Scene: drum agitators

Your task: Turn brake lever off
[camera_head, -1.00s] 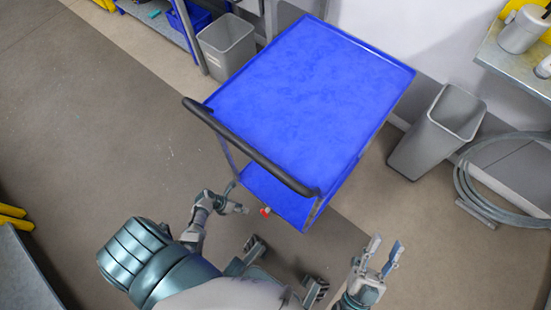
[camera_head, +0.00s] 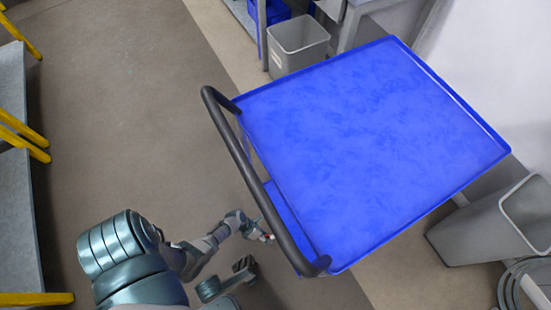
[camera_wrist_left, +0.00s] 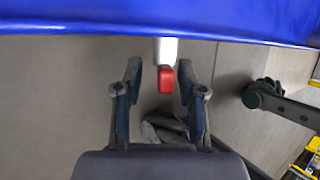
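The brake lever (camera_wrist_left: 168,80) has a red tip on a pale stem that comes out under the blue edge of the cart (camera_head: 370,150). My left gripper (camera_wrist_left: 161,76) is open, with one finger on each side of the red tip and gaps showing on both sides. In the head view my left gripper (camera_head: 262,236) is low beside the cart's handle side, and the lever is mostly hidden there. My right gripper is outside both current views.
The cart's black handle bar (camera_head: 250,175) rises above my left gripper. A grey bin (camera_head: 298,45) stands behind the cart, and another grey bin (camera_head: 490,230) stands to its right. A grey table (camera_head: 15,220) is at far left. Floor (camera_head: 130,110) left of the cart is clear.

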